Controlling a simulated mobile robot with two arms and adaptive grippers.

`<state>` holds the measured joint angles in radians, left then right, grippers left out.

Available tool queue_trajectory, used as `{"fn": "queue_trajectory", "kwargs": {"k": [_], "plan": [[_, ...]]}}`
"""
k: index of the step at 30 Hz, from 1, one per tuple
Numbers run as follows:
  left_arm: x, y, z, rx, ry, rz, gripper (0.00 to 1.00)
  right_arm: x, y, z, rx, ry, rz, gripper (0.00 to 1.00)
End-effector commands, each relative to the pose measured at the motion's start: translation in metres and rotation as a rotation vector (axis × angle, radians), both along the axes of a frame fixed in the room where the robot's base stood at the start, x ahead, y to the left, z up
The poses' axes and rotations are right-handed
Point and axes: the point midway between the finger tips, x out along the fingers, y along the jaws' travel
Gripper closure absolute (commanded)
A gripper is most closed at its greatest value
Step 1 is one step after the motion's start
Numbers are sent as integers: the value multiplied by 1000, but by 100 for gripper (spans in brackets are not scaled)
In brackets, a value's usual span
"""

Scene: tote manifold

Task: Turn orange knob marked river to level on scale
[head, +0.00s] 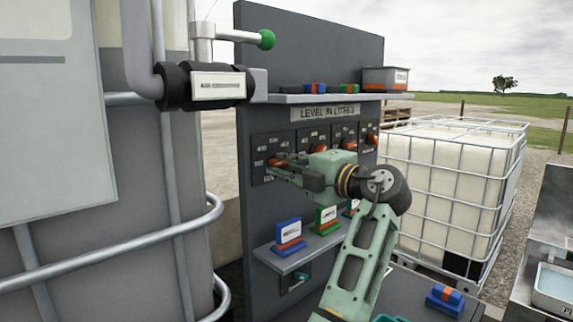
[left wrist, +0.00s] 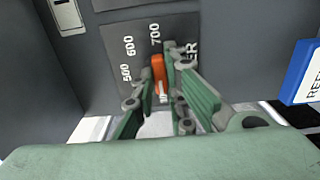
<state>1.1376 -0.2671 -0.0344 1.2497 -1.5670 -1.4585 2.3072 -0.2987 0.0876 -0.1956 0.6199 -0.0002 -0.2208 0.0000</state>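The scale panel (left wrist: 137,28) shows the numbers 500, 600 and 700 in the left wrist view, with lettering ending in "ER" partly hidden at the right. The orange knob (left wrist: 158,68) sits on this panel, with a pale mark near its lower end. My left gripper (left wrist: 160,75) has one finger on each side of the knob, close against it, and appears shut on it. In the head view my left gripper (head: 277,170) reaches the leftmost dial under the "LEVEL IN LITRES" sign (head: 325,113), and a bit of orange shows at its fingertips. My right gripper is out of view.
More dials with orange knobs (head: 371,139) stand to the right on the grey board (head: 262,60). A shelf below holds a blue block (head: 289,232) and a green block (head: 326,216). A pipe with a green-tipped lever (head: 266,40) and a tank rail stand at the left.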

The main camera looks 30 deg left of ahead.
Motion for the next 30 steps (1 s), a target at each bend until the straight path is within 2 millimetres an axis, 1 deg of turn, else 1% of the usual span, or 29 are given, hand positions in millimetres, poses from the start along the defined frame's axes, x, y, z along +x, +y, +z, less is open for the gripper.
{"fn": "queue_trajectory", "kwargs": {"k": [1, 3, 9, 17, 23, 30], "plan": [[0, 0, 0, -1, 0, 0, 96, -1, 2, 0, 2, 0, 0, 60], [0, 0, 0, -2, 1, 1, 100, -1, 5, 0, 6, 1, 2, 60], [0, 0, -1, -2, 2, 1, 100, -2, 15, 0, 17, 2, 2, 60], [0, 0, -2, 12, 40, 1, 100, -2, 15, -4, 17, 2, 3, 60], [0, 1, -3, 49, 147, 2, 100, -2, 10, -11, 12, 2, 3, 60], [0, 1, -3, 119, 346, 3, 100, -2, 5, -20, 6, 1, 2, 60]]}}
